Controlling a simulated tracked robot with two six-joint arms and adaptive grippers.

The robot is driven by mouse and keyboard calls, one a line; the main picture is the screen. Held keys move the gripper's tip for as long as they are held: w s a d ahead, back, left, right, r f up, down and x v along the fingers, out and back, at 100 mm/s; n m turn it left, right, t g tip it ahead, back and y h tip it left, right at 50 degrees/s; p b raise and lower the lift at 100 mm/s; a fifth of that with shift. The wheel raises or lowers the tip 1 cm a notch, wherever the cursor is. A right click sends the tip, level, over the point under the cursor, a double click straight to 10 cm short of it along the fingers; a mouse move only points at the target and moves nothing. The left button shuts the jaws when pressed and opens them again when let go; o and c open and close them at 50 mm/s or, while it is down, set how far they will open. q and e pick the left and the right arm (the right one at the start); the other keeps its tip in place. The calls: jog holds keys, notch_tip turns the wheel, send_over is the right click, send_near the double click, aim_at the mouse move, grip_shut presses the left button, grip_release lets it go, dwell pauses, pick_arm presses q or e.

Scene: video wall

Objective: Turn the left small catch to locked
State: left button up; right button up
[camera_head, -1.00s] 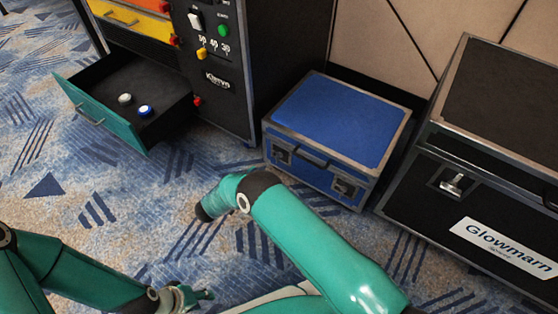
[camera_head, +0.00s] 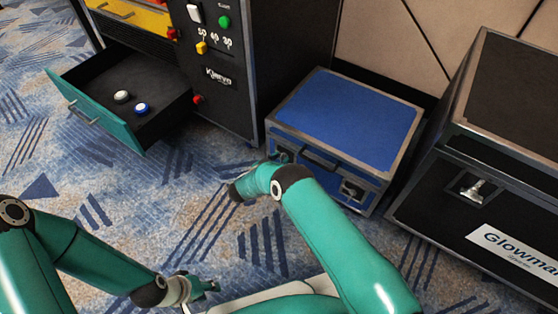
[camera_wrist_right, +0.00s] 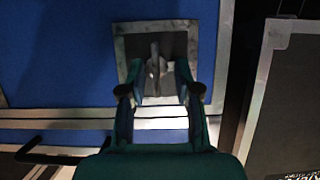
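The blue case (camera_head: 345,118) stands on the carpet. Its left small catch is partly hidden by my right arm in the head view; its right catch (camera_head: 352,190) is in clear sight. In the right wrist view, which looks upside down, a catch that appears to be the left one (camera_wrist_right: 155,62) has a grey lever standing upright in the picture on a dark square plate. My right gripper (camera_wrist_right: 159,80) is open, with one finger on each side of the lever and apparent gaps between. My left gripper (camera_head: 203,288) is low over the carpet, away from the case; its opening is unclear.
The case handle (camera_head: 320,160) lies between the catches. A black cabinet (camera_head: 222,100) with an open teal drawer (camera_head: 108,122) stands to the left. A large black case (camera_head: 440,185) stands close on the right. Carpet in front is clear.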

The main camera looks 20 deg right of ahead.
jog(key=shift+d, duration=0.1)
jog(key=shift+s+d, duration=0.1)
jog(key=shift+d, duration=0.1)
grip_shut()
